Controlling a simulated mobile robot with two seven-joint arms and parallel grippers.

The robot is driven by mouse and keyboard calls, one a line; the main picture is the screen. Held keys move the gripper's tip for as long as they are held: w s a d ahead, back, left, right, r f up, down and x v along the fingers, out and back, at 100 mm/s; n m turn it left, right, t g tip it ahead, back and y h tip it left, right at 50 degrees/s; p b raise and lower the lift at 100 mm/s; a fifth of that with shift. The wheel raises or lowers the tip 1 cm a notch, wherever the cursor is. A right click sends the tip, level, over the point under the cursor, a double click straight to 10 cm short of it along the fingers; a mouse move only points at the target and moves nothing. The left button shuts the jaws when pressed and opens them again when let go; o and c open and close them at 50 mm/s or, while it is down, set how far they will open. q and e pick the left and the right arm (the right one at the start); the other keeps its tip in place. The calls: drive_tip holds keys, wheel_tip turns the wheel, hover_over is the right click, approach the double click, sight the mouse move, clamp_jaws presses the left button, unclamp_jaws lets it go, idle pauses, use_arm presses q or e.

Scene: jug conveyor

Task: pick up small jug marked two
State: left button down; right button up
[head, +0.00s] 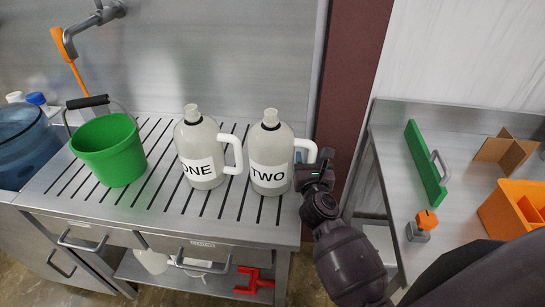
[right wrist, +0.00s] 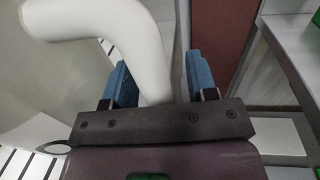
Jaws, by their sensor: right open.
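The jug marked TWO (head: 269,157) stands upright on the slotted metal counter, its white handle (head: 308,149) on its right side. The jug marked ONE (head: 201,152) stands just to its left. My right gripper (head: 318,164) is at the handle of jug TWO. In the right wrist view the open blue fingers (right wrist: 160,80) stand on either side of the white handle (right wrist: 146,50), which is nearer the left finger. I cannot tell whether that finger touches it. My left gripper is not in view.
A green bucket (head: 109,150) stands left of the jugs on the slotted counter (head: 150,195). An orange-handled brush (head: 70,62) is behind it. A side table (head: 395,165) at right holds a green board (head: 425,165) and an orange box (head: 505,212).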

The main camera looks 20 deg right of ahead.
sight(314, 143)
clamp_jaws()
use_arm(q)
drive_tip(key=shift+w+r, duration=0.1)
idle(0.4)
